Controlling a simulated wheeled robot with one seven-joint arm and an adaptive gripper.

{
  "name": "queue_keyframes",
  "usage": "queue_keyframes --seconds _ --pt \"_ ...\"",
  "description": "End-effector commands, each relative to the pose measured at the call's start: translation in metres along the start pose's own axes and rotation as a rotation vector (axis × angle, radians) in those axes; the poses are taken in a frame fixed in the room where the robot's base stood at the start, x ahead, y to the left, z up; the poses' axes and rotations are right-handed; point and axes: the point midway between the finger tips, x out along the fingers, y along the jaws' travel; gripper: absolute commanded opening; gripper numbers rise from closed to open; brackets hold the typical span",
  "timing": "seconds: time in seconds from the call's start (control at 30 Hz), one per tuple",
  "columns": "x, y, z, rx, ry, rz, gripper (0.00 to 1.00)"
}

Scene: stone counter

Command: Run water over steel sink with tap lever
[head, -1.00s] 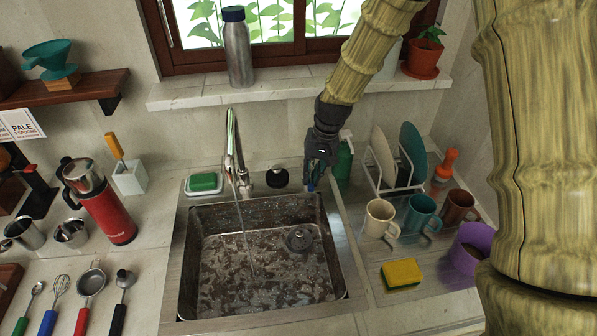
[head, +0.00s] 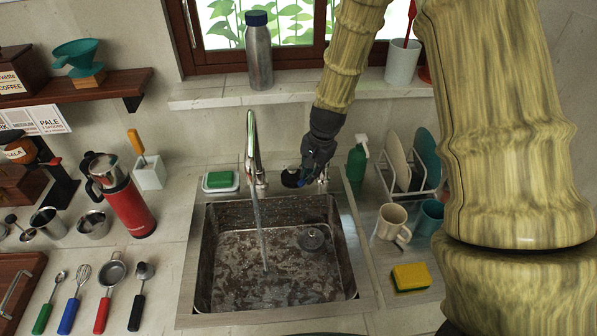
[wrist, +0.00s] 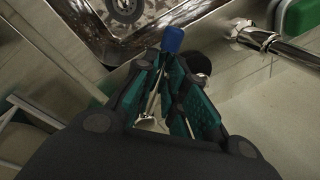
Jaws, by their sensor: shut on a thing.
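The steel sink (head: 205,235) is set in the counter, its basin wet. The chrome tap (head: 252,150) stands at its back edge, and a stream of water (head: 262,235) falls from the spout into the basin. My gripper (head: 308,180) is low at the sink's back right corner, right of the tap. In the wrist view, my gripper (wrist: 165,72) has its teal fingers closed together around the tap lever, whose blue tip (wrist: 173,38) sticks out beyond them. The fingers hide most of the lever. The tap's chrome body (wrist: 248,33) shows at upper right.
A green soap bottle (head: 356,165) and dish rack (head: 405,180) stand right of my gripper. A black round stopper (head: 290,178) and green soap in a dish (head: 220,181) are behind the sink. Mugs (head: 391,222) and a sponge (head: 411,277) are at right.

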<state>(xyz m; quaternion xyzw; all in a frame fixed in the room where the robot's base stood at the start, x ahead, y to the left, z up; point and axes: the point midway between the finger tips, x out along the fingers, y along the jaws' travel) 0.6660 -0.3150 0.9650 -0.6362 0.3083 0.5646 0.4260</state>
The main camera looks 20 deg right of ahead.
Motion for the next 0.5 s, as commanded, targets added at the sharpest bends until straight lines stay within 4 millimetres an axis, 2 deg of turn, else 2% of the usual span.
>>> queue_keyframes --seconds 0.47,0.5 --pt "-0.0014 0.004 -0.005 0.025 0.006 -0.001 0.0" --pt "-0.0014 0.0039 -0.005 0.025 0.006 -0.001 0.18"
